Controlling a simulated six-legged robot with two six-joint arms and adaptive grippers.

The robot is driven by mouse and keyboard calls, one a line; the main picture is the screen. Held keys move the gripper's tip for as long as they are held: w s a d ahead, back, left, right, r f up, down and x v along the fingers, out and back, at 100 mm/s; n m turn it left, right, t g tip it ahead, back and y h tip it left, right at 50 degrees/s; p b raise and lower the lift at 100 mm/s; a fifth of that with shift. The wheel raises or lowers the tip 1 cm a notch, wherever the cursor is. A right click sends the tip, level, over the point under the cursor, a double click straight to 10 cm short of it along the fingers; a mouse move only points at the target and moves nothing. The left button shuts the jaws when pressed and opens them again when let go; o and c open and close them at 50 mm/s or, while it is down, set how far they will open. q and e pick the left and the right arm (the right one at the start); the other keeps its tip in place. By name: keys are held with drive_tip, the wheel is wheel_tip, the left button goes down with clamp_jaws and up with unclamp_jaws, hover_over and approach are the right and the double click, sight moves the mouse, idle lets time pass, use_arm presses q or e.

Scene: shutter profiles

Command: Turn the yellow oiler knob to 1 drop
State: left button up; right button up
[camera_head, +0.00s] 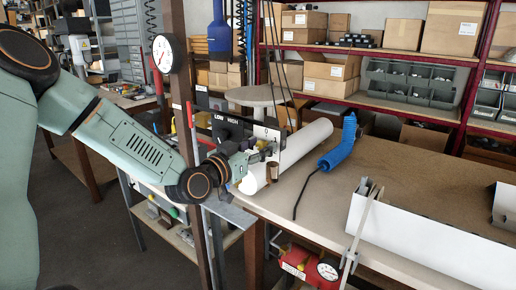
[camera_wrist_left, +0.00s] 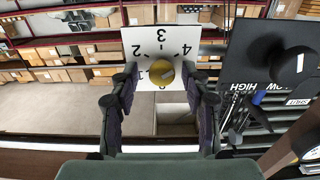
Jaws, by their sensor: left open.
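The yellow oiler knob (camera_wrist_left: 161,72) sits on a white dial plate (camera_wrist_left: 150,45) in the left wrist view. The plate's numbers appear upside down; 2, 3 and 4 are clear, and marks beside and below the knob are partly covered. The knob's pointer direction is too small to tell. My left gripper (camera_wrist_left: 161,77) is open, with one finger on each side of the knob and visible gaps between. In the head view the left gripper (camera_head: 262,153) is at the white plate (camera_head: 267,136), and the knob cannot be made out clearly. My right gripper is not in view.
A black LOW/HIGH panel (camera_head: 228,128) with a black knob (camera_wrist_left: 296,62) stands beside the plate. A white roll (camera_head: 300,150), a blue air tool (camera_head: 338,150) and a white profile (camera_head: 430,245) lie on the bench (camera_head: 410,180). A pressure gauge (camera_head: 162,54) hangs on a post.

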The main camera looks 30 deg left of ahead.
use_arm(q)
drive_tip(key=shift+a, duration=0.15)
drive_tip(key=c, duration=0.4)
clamp_jaws()
